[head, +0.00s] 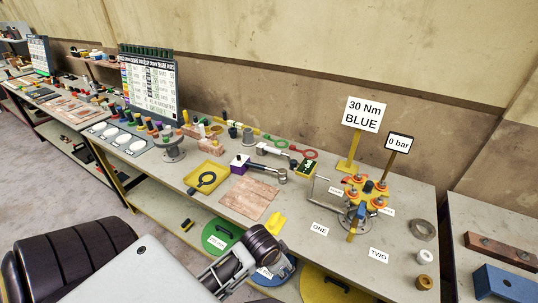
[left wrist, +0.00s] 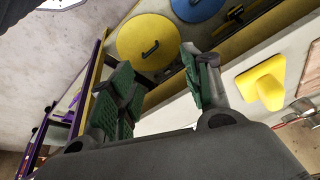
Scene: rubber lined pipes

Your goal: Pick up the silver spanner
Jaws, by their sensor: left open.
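I cannot single out the silver spanner with certainty. A grey metal tool with a dark handle (head: 265,170) lies on the bench, right of the yellow tray, and a paler metal piece (head: 270,149) lies behind it. The yellow tray (head: 222,167) bears a dark ring-ended shape. My left gripper (head: 226,270) is low at the bench's front edge, well apart from these tools. In the left wrist view its green-padded fingers (left wrist: 160,95) are open, with nothing between them. My right gripper is not in view.
A yellow block (head: 276,222) lies near the bench's front edge and also shows in the left wrist view (left wrist: 262,84). A flanged fixture (head: 357,215) with orange-topped bolts stands on the right. Coloured discs lie below the bench top.

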